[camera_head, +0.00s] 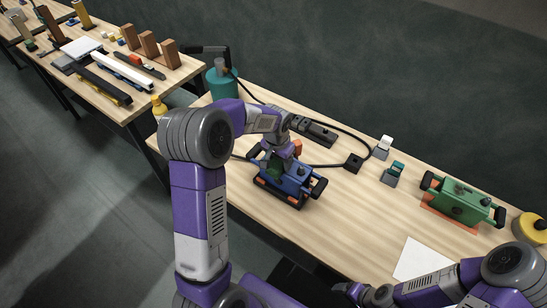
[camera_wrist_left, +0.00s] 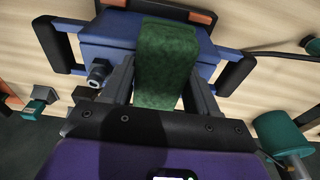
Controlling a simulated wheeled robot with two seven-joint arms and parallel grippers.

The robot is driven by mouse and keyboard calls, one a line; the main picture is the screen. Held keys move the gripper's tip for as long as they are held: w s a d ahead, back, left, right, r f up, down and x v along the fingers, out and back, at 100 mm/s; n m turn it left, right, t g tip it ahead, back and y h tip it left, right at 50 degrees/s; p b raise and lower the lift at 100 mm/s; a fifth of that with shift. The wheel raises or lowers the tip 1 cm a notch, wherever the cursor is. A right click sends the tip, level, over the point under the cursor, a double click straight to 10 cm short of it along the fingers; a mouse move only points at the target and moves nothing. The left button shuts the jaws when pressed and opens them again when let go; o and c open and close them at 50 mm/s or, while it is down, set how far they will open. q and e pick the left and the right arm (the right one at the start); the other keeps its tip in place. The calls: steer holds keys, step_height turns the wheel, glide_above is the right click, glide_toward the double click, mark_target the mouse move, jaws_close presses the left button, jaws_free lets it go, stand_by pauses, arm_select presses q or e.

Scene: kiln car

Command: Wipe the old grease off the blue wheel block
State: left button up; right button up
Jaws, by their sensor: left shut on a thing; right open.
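The blue wheel block (camera_head: 297,182) stands on the bench in front of me, with black handles at its ends. In the left wrist view the blue block (camera_wrist_left: 105,40) lies just beyond my fingers. My left gripper (camera_head: 277,160) is shut on a dark green pad (camera_wrist_left: 166,62), also seen in the head view (camera_head: 274,168). The pad is over the middle of the block's top; whether it touches is hard to tell. Grease is not clearly visible. My right gripper (camera_head: 350,290) is open near the bench's front edge at lower right, partly cut off from clear view.
A green wheel block (camera_head: 458,203) stands on an orange mat to the right. A white sheet (camera_head: 412,258) lies in front of it.

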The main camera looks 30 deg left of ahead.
arm_select(q)
steer(key=shift+s+d, duration=0.1)
steer(key=shift+d, duration=0.2)
steer(key=shift+w+a+p, duration=0.2)
steer(key=shift+a+p, duration=0.2)
steer(key=shift+a, duration=1.85)
steer(key=shift+s+d+b, duration=0.15)
steer(key=shift+d+b, duration=0.2)
steer(key=shift+d, duration=1.85)
steer(key=shift+r+p, duration=2.6)
steer(key=shift+r, duration=0.9)
